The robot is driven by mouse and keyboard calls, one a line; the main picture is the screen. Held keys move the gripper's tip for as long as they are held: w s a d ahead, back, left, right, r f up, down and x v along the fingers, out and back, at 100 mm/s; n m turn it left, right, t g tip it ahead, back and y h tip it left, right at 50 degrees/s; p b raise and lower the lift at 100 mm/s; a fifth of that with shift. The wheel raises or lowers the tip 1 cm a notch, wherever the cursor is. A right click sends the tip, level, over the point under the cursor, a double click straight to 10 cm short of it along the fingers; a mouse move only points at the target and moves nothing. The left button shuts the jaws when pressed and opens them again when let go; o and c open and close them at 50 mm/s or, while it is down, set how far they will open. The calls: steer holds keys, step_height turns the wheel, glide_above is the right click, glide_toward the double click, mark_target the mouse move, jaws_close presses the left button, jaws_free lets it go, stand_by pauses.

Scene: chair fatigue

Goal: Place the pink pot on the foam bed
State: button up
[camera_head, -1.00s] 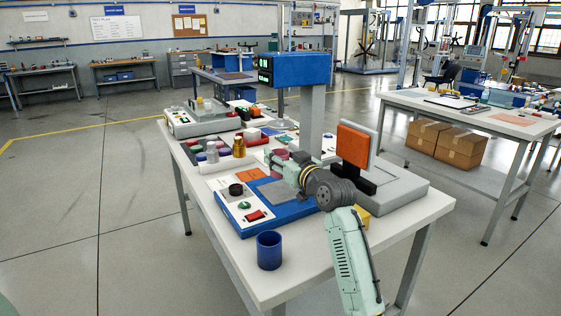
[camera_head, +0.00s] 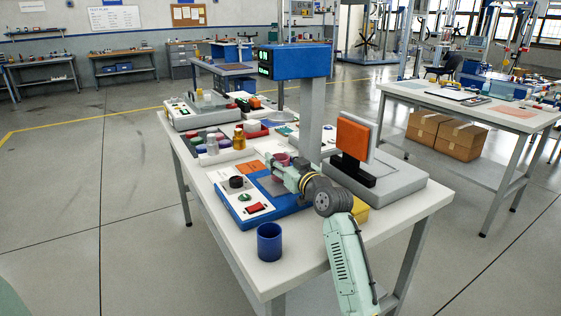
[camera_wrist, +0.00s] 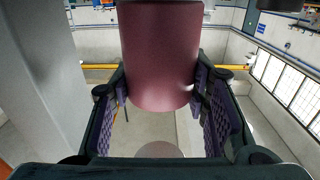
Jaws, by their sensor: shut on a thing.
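The pink pot (camera_wrist: 160,55) is a dark pink cylinder between the purple-padded fingers of my gripper (camera_wrist: 160,90) in the wrist view. The fingers are shut on its sides. In the head view small parts of the pot (camera_head: 281,159) show around my gripper (camera_head: 284,170), above the blue-based tester (camera_head: 232,203) with a grey plate (camera_head: 272,187). My wrist hides much of the pot and the area under it. I cannot tell which surface is the foam bed; an orange square (camera_head: 250,169) lies left of my gripper.
A grey post with a blue display box (camera_head: 296,62) rises behind my gripper. An orange pad on a stand (camera_head: 353,136) is close to the right. A blue cup (camera_head: 269,242) stands at the front edge. Bottles and coloured items crowd the back left.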

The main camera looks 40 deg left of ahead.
steer(key=shift+f, duration=0.25)
